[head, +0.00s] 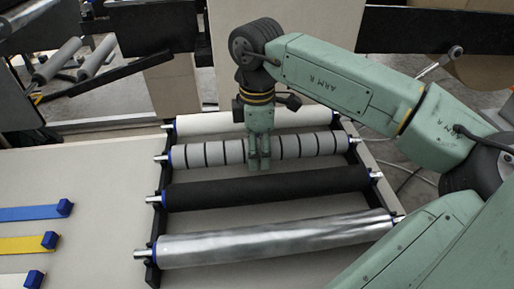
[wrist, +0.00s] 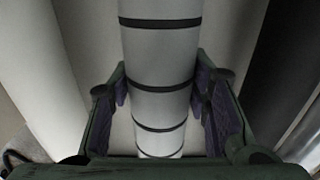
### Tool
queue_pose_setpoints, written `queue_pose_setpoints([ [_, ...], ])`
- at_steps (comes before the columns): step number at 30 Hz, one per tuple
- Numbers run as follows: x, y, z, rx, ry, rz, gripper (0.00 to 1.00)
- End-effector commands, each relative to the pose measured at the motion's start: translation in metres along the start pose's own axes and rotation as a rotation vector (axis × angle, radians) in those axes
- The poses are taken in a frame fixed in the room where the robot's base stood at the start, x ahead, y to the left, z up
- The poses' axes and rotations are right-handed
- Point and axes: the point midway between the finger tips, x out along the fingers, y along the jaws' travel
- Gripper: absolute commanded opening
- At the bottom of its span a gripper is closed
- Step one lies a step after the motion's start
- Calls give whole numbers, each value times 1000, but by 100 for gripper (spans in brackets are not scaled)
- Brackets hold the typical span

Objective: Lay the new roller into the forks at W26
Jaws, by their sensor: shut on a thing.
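My gripper (head: 259,162) points down and is shut across the middle of a pale roller with black bands (head: 208,154). In the wrist view the banded roller (wrist: 160,55) runs between the two fingers, one on each side. The roller's ends lie at the side rails of a black rack (head: 152,240), so it appears to be in the rack still. I cannot tell whether it is lifted at all. No W26 label is readable, and I cannot make out which forks carry that name.
The rack also holds a white roller (head: 200,122) behind, a black roller (head: 230,190) and a shiny metal roller (head: 270,243) in front. Blue (head: 30,213) and yellow (head: 25,245) strips lie at left. More rollers (head: 58,60) stand at the back left.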

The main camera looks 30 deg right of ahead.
Motion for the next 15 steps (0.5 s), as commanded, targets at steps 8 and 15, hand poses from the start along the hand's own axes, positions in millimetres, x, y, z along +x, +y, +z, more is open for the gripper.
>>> queue_pose_setpoints([
  [8,0,0,0,0,0,0,2],
  [15,-2,0,0,0,0,2,0],
])
